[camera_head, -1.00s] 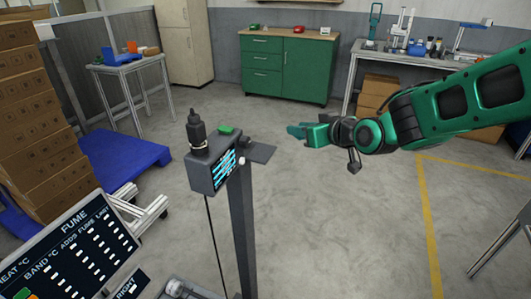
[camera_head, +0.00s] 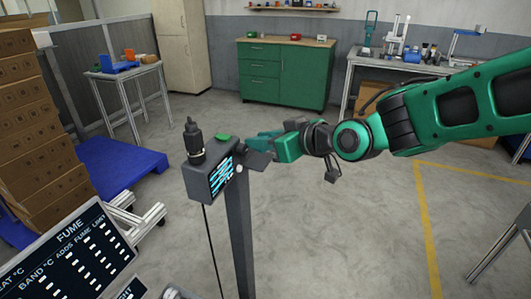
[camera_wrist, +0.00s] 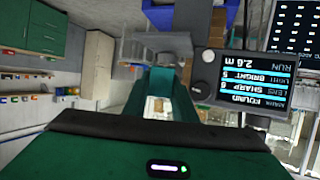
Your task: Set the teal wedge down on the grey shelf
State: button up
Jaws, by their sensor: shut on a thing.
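My gripper (camera_head: 279,147) is green and shut on the teal wedge (camera_head: 262,141), which sticks out to the left of the fingers. In the wrist view the wedge (camera_wrist: 167,78) shows between the green fingers, its lower part partly hidden. The grey shelf (camera_head: 257,161) is a small flat plate on the right side of the screen box. The wedge overlaps its back edge in the head view. In the wrist view the shelf (camera_wrist: 158,46) shows just beyond the wedge. I cannot tell whether they touch.
The screen box (camera_head: 208,183) stands on a grey post (camera_head: 239,235) close left of my gripper. A green cabinet (camera_head: 285,75) stands far behind. Open floor lies to the right.

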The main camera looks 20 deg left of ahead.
aim_at(262, 152)
notch_tip(262, 152, down, 4)
jog(key=shift+r, duration=0.2)
jog(key=o, duration=1)
jog(key=shift+s+d+r, duration=0.1)
jog(key=shift+d+r, duration=0.15)
jog(key=shift+d, duration=0.15)
jog(key=v, duration=1.1)
jog(key=shift+s+r, duration=0.1)
